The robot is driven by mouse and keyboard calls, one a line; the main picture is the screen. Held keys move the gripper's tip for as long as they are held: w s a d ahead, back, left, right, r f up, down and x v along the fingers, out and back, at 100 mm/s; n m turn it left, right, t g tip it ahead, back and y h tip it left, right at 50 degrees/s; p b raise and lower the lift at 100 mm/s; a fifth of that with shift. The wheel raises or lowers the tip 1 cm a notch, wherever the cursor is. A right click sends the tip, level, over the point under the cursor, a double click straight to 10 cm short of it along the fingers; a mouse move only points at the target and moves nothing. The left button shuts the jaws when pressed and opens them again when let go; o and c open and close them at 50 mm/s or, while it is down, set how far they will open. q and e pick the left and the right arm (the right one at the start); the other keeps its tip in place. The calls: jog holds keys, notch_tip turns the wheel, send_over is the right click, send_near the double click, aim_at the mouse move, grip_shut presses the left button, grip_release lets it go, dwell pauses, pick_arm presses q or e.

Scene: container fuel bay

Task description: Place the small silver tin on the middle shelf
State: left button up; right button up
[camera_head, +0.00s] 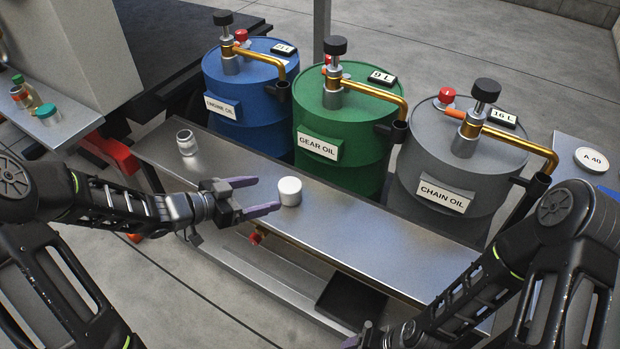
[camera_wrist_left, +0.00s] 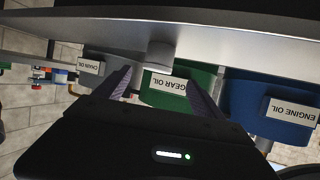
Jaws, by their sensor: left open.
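A small silver tin (camera_head: 290,192) with a pale lid stands upright on the metal bench (camera_head: 390,250), in front of the green drum. My left gripper (camera_head: 268,194) is open and empty, its fingers pointing at the tin from the left. The tin is just off the fingertips; I cannot tell if they touch. In the left wrist view, upside down, the tin (camera_wrist_left: 160,53) shows ahead of the gap between the fingers (camera_wrist_left: 160,78). My right gripper (camera_head: 368,339) is at the bottom edge, mostly cut off. I cannot tell which surface is the middle shelf.
Blue (camera_head: 240,80), green (camera_head: 345,115) and grey (camera_head: 455,160) oil drums with brass spouts stand behind the bench. A small clear jar (camera_head: 186,143) stands at the bench's left end. A ledge (camera_head: 75,122) at far left holds bottles. The bench is clear right of the tin.

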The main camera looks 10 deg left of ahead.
aim_at(280, 192)
pick_arm(q)
jog(key=shift+s, duration=0.1)
jog(key=shift+b+x, duration=0.4)
jog(key=shift+x, duration=0.45)
jog(key=shift+w+d+f, duration=0.1)
jog(key=shift+w+d, duration=0.2)
jog(key=shift+w, duration=0.05)
jog(key=b+x, duration=0.1)
jog(key=x, duration=0.1)
jog(key=b+x, duration=0.2)
jog(key=shift+s+f, duration=0.1)
jog(key=shift+f, duration=0.2)
jog(key=shift+w+d, duration=0.4)
